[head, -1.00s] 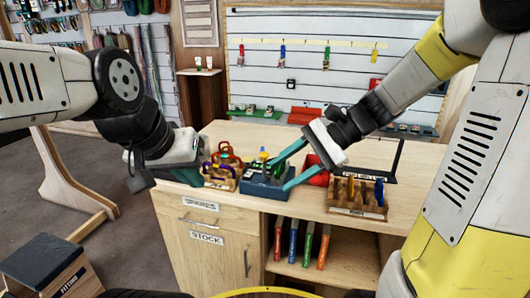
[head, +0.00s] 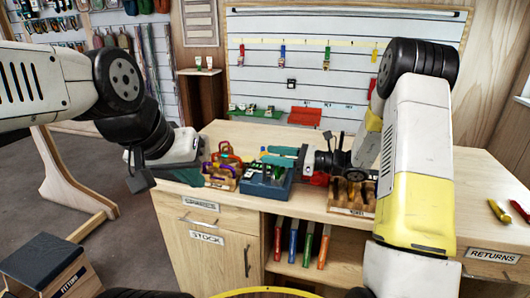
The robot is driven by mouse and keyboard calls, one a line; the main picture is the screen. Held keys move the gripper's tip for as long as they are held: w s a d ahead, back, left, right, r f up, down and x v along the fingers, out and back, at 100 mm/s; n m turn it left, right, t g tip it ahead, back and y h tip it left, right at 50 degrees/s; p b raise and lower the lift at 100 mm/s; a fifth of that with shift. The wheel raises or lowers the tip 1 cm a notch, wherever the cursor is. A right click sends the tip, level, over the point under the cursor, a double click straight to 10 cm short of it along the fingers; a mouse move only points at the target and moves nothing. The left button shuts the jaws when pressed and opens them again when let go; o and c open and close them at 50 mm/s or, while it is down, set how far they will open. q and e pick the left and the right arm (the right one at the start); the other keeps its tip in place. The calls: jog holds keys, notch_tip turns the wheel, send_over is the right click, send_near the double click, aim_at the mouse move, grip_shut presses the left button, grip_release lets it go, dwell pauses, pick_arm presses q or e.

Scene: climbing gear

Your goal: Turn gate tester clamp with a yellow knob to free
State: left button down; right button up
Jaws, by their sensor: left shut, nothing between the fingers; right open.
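The gate tester is a blue-grey block (head: 266,188) on the wooden counter, with small metal and green parts on top. In the earlier frame a yellow knob shows on top; now the clamp and knob are largely covered by my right gripper, and the knob's setting cannot be read. My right gripper (head: 280,156) comes in from the right with its teal fingers level and apart, just above the block's top. Whether they touch the knob cannot be told. My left gripper (head: 186,150) is shut and empty at the counter's left end, its fingers mostly hidden.
A wooden rack with coloured carabiners (head: 222,174) stands just left of the block. Another wooden rack (head: 350,196) stands to its right, with a red object (head: 319,179) between. Tools lie at the counter's right end, near the RETURNS label (head: 493,256).

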aim_at(264, 153)
jog(key=shift+x, duration=1.55)
grip_shut()
